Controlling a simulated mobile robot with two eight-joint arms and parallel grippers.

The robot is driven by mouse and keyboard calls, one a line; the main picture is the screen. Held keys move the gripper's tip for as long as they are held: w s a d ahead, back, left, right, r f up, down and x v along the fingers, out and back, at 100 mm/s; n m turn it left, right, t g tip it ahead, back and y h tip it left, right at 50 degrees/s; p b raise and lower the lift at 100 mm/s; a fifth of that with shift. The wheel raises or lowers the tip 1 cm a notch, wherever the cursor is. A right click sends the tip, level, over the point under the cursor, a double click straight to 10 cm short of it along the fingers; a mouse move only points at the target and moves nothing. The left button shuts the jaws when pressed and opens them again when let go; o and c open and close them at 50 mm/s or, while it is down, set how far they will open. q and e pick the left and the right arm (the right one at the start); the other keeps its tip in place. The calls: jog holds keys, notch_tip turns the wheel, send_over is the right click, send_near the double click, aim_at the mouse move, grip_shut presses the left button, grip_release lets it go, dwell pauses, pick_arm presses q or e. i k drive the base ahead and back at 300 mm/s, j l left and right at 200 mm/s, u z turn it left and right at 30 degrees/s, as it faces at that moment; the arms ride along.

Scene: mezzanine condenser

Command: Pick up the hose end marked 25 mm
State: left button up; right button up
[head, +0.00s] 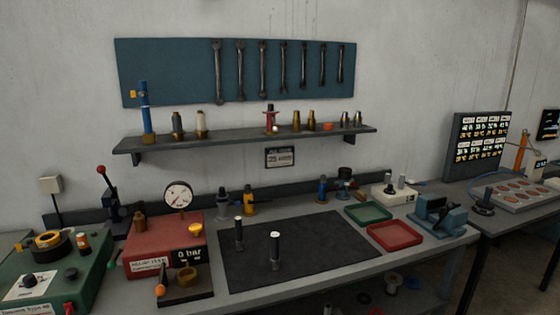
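Two small dark upright cylinders with pale tops stand on the black mat (330,262); they look like hose ends. The rear one (239,232) is at the mat's left side. The front one (275,250) stands a little to its right and nearer to me. I cannot read a size marking on either, so I cannot tell which is 25 mm. A small wall sign (280,157) below the shelf appears to read 25. Neither of my grippers is in the head view.
A red box with a gauge (165,243) stands left of the mat. A green tray (368,212), a red tray (395,236) and a blue vise (440,215) are to its right. The shelf (240,138) holds several metal fittings. The mat's front and right are clear.

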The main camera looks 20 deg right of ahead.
aim_at(239, 240)
jog(key=i+l, duration=0.9)
jog(key=l, duration=0.15)
